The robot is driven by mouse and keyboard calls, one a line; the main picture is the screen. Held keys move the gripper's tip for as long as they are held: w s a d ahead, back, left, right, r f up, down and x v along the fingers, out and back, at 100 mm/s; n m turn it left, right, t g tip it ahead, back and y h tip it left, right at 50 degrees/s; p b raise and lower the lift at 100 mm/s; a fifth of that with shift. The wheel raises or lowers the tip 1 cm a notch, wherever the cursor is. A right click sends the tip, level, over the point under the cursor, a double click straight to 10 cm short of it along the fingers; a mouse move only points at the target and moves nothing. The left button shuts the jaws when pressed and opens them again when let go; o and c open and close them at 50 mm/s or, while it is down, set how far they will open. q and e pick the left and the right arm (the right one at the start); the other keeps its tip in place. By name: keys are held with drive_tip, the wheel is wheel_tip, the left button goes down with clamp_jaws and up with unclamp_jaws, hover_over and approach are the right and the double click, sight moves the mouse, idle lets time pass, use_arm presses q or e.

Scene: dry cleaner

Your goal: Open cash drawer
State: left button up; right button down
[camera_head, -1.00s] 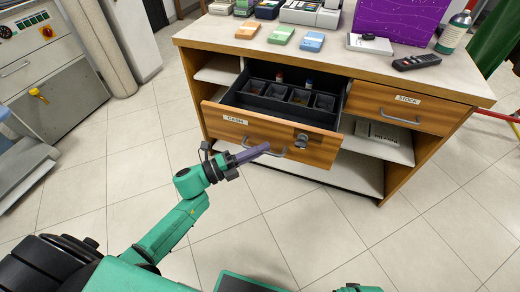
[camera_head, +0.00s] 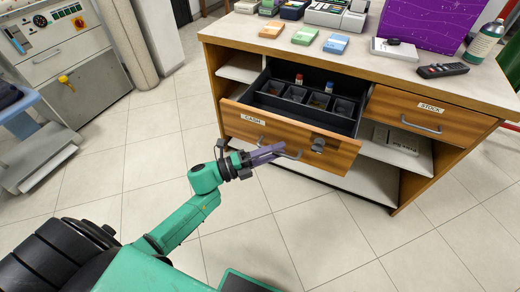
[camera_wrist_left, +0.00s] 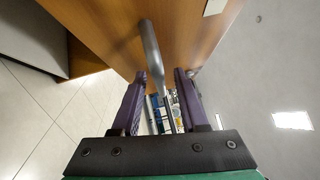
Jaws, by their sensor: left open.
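The cash drawer (camera_head: 276,133), a wooden front labelled CASH, stands pulled out of the counter, with its black tray (camera_head: 305,96) of compartments showing inside. A curved metal handle (camera_head: 283,152) and a round lock (camera_head: 318,144) are on its front. My left gripper (camera_head: 268,152) is at the handle. In the left wrist view the purple fingers (camera_wrist_left: 158,95) are apart, with the handle bar (camera_wrist_left: 152,55) passing between them; I cannot tell whether they touch it. My right gripper is not in view.
A closed STOCK drawer (camera_head: 421,116) is to the right. The counter top (camera_head: 270,35) holds coloured card stacks, a card terminal, a purple box and a bottle. Open shelves lie below. The tiled floor (camera_head: 300,235) in front is clear.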

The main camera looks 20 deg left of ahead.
use_arm(q)
drive_tip(key=v, duration=1.4)
drive_tip(key=shift+a, duration=0.25)
drive_tip(key=shift+s+f, duration=0.1)
drive_tip(key=shift+f, duration=0.05)
